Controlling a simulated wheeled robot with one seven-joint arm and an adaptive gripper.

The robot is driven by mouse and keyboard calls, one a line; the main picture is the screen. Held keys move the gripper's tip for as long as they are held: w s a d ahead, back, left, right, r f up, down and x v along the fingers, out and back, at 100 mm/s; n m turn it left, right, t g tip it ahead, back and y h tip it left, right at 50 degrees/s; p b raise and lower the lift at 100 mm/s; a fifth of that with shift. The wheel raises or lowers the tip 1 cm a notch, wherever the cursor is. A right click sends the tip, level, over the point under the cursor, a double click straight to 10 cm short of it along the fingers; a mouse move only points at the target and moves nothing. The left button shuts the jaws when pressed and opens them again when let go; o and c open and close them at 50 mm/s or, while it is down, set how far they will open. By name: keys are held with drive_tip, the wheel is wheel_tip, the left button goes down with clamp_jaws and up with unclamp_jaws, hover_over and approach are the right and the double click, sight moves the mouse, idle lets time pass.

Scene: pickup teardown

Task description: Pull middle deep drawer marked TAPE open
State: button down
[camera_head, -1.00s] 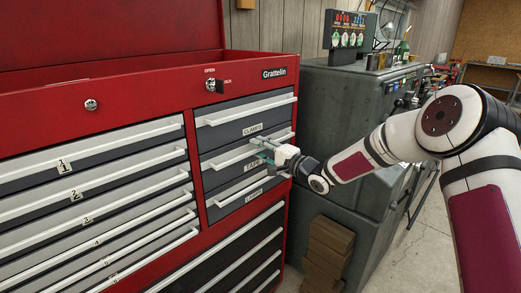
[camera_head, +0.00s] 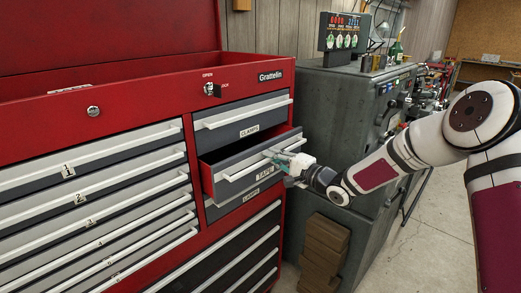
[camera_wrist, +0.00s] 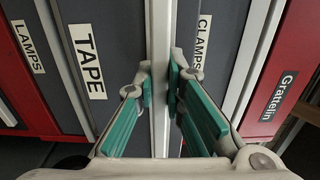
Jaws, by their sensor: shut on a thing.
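The middle deep drawer marked TAPE (camera_head: 235,182) is part way out of the red tool chest, between the CLAMPS drawer (camera_head: 243,123) above and the LAMPS drawer (camera_head: 226,208) below. Its label also shows in the wrist view (camera_wrist: 87,62). My gripper (camera_head: 276,158) is at the right part of this drawer's pale bar handle (camera_head: 243,171). In the wrist view my gripper's green pads (camera_wrist: 162,88) are shut on the handle bar (camera_wrist: 161,40), one on each side. The inside of the drawer is mostly hidden.
A column of numbered drawers (camera_head: 90,185) fills the chest's left side, all shut. A dark green machine (camera_head: 340,130) stands close at the chest's right, with brown boxes (camera_head: 325,243) at its foot. Open floor (camera_head: 420,240) lies to the right.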

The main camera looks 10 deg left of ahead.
drive_tip(key=p+v, duration=0.5)
drive_tip(key=v, duration=1.7)
drive_tip(key=shift+f, duration=0.1)
drive_tip(key=c, duration=1.6)
unclamp_jaws()
drive_tip(key=shift+c, duration=0.2)
drive_tip(key=v, duration=1.2)
